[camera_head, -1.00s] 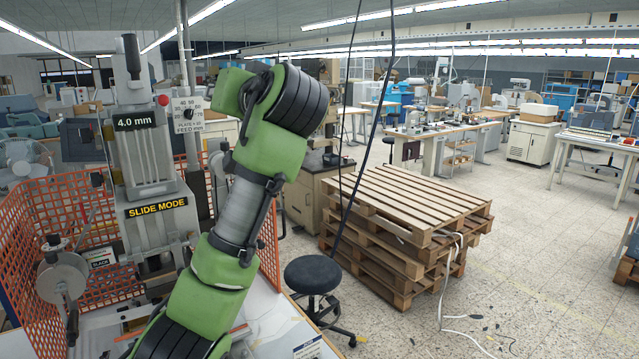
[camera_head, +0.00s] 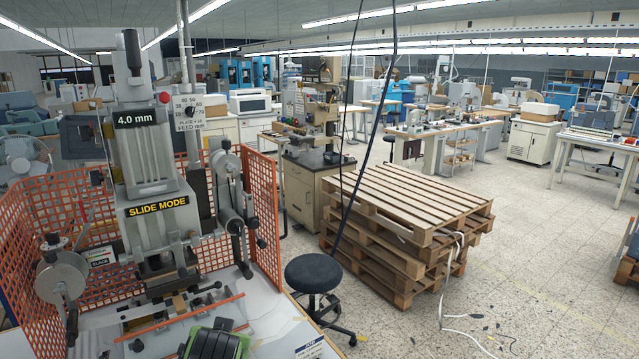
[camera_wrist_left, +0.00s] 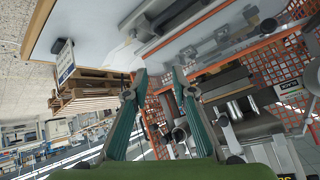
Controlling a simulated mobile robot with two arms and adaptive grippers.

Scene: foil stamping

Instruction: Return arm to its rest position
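My left gripper (camera_wrist_left: 159,76) shows in the left wrist view with its two teal fingers apart and nothing between them. It is open and empty. A green and black part of my own arm (camera_head: 215,342) shows at the bottom edge of the head view, low over the front of the machine table. Which arm it belongs to I cannot tell. My right gripper is in neither view. The stamping machine (camera_head: 155,180), with its "SLIDE MODE" label, stands upright at the left of the head view.
Orange mesh guards (camera_head: 263,212) flank the machine. The white table (camera_head: 272,318) spreads at its base. A black stool (camera_head: 312,274) and stacked wooden pallets (camera_head: 408,220) stand to the right. Dark cables hang before the pallets.

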